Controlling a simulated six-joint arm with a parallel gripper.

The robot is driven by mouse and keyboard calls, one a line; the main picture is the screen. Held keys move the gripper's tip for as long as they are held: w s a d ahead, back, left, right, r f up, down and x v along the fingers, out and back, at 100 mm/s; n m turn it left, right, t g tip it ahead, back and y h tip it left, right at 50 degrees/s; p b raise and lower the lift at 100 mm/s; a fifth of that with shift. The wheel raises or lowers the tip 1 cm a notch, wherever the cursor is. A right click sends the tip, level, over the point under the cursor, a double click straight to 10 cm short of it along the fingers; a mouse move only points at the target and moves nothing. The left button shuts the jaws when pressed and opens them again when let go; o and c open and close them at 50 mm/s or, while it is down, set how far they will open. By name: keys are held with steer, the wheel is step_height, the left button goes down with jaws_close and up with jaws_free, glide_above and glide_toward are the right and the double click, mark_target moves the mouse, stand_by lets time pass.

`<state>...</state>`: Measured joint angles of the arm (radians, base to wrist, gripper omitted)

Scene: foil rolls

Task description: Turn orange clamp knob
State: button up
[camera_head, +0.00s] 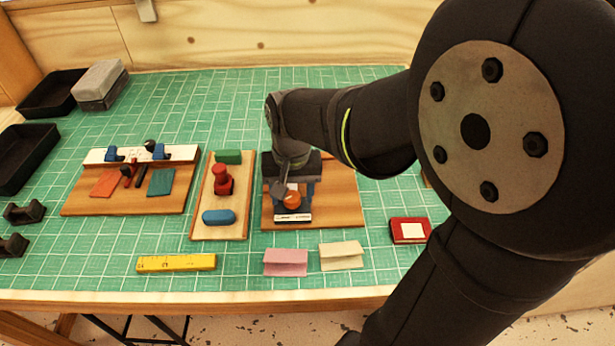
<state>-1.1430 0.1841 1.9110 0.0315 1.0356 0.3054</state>
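The orange clamp knob (292,200) is a small round knob on the right wooden board (340,212), with a white strip just in front of it. Blue parts show beside and behind it. My gripper (284,186) is at the end of my black arm, right above and behind the knob. A grey finger-like part reaches down close to the knob's left side. I cannot tell whether it touches the knob or whether the gripper is open or shut. The arm and gripper hide the back of the clamp.
A narrow board (237,228) with green, red and blue pieces lies left of the knob's board. Another board (78,203) holds blue clamps. A yellow bar (176,263), pink block (286,262), cream block (341,255) and red box (410,231) lie nearer. Black trays (25,158) stand left.

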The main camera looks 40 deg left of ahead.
mark_target(294, 196)
step_height(294, 196, up, 18)
steer(key=shift+w+d+f, duration=0.2)
steer(key=shift+f, duration=0.05)
stand_by(0.4)
steer(key=shift+f, duration=0.1)
stand_by(0.3)
steer(key=f, duration=1.7)
steer(key=shift+s+a+f, duration=0.15)
steer(key=shift+s+f, duration=0.05)
steer(key=shift+r, duration=0.1)
